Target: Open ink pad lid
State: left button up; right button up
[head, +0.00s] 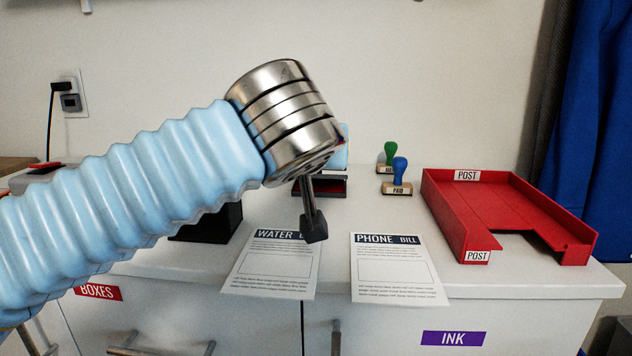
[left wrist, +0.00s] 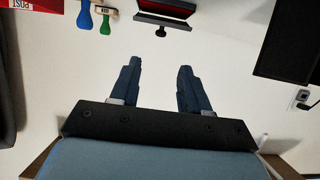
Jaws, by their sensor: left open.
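The ink pad (head: 333,187) is a small dark case with a red edge. It sits on the white cabinet top behind my left gripper, which partly hides it in the head view. In the left wrist view the ink pad (left wrist: 165,20) is at the top edge, cut off, with a small dark knob at its near side. I cannot tell how its lid stands. My left gripper (head: 313,228) points down in front of the pad, above the papers. In the left wrist view its fingers (left wrist: 159,85) are apart, with bare white surface between them, short of the pad. My right gripper is not in view.
A water bill (head: 270,273) and a phone bill (head: 397,275) lie at the front. A green stamp (head: 390,150) and a blue stamp (head: 400,170) stand right of the pad. A red post tray (head: 490,205) is farther right. A black object (head: 208,228) is partly behind my arm.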

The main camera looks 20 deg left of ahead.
pick_arm(q)
jog(key=x, duration=1.3)
grip_shut()
